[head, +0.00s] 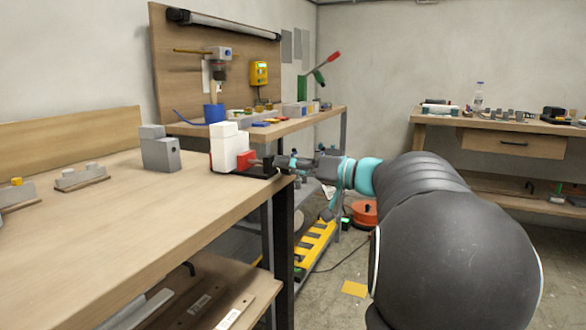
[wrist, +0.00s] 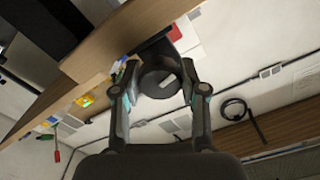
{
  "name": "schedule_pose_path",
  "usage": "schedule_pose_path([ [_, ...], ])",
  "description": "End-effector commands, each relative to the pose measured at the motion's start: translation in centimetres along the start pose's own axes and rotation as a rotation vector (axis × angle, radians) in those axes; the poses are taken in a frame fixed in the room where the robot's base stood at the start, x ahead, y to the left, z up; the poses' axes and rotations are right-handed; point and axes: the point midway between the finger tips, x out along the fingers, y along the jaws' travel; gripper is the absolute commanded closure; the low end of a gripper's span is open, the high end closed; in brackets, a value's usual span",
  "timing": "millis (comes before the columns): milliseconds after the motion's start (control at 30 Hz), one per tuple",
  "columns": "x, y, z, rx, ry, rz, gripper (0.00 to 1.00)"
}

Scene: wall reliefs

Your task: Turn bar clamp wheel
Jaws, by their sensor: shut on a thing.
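My gripper (head: 282,163) reaches in from the right at the bench corner. In the wrist view my gripper (wrist: 160,88) is shut on the wheel, one finger on each side. The white block and red part also show beyond the wheel there. In the head view the wheel is mostly hidden by my fingers.
A grey block (head: 160,153) stands left of the clamp on the near bench (head: 110,210). A second bench behind holds tools and a blue cup (head: 214,113). A yellow-and-black item (head: 315,246) and an orange reel (head: 364,213) lie low.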

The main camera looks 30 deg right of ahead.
Motion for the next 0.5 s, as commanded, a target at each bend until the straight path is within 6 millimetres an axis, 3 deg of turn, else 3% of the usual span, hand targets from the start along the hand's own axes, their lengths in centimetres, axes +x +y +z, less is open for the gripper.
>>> schedule_pose_path([
  [400,0.07,-0.03,-0.08,0.01,0.001,0.0,0.92],
  [433,0.07,-0.03,-0.08,0.009,0.001,-0.001,0.55],
  [500,0.05,-0.02,-0.07,0.009,0.001,0.0,0.38],
])
